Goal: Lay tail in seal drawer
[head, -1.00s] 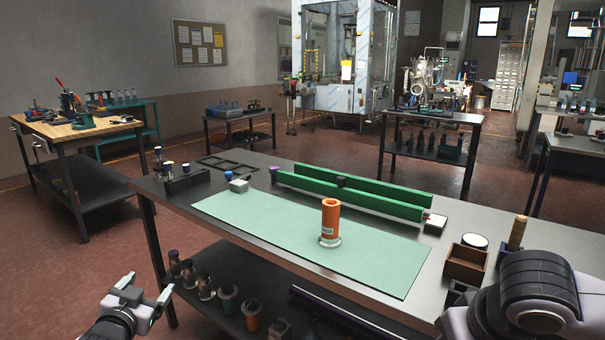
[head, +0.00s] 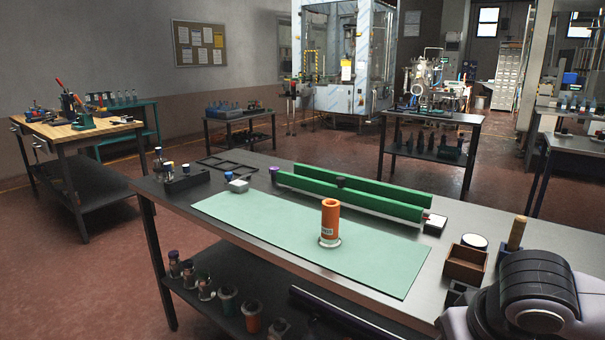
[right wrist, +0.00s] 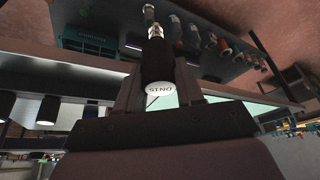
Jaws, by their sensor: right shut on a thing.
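In the right wrist view my right gripper (right wrist: 157,72) is shut on a dark cylindrical thing (right wrist: 157,62). Its near end is white with upside-down lettering, and its far end narrows to a metallic tip. I cannot tell from the frames whether this is the tail. In the head view only my right arm shows at the lower right; its gripper is out of that view. My left gripper is not in view. A small open wooden box (head: 465,267) stands at the bench's right end; I cannot tell whether it is the seal drawer.
An orange cylinder (head: 330,217) stands upright on a green mat (head: 260,222). Green rails (head: 350,197) lie behind it. A white-topped round thing (head: 474,241) and a wooden-handled tool (head: 517,233) stand near the box. Several cylinders stand on the lower shelf.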

